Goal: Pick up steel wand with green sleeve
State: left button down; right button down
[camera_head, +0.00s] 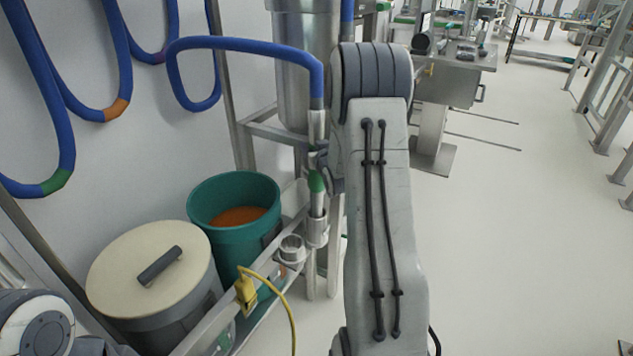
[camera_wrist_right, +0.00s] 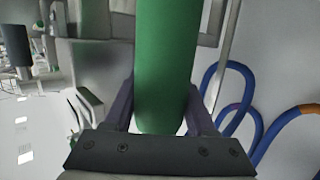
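My right gripper (camera_head: 322,158) is at the wand just above the sleeve's visible part, largely hidden behind my right arm. In the right wrist view the green sleeve (camera_wrist_right: 167,60) fills the middle, with the fingers of my right gripper (camera_wrist_right: 163,105) on either side. The sleeve covers their tips, so I cannot tell whether they press on it. My left gripper is out of view; only part of my left arm shows.
An empty ring holder (camera_head: 291,251) and a yellow clip (camera_head: 246,292) with a cable sit on the rail. Behind it stand a green bin (camera_head: 205,237) with orange contents and a lidded grey bin (camera_head: 125,266). Blue hoses (camera_head: 60,85) hang left.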

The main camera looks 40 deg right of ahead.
jog(key=shift+r, duration=0.25)
notch_tip(320, 180, up, 18)
jog(key=p, duration=0.3)
jog(key=shift+f+p, duration=0.15)
jog(key=shift+p, duration=0.2)
dwell(0.6)
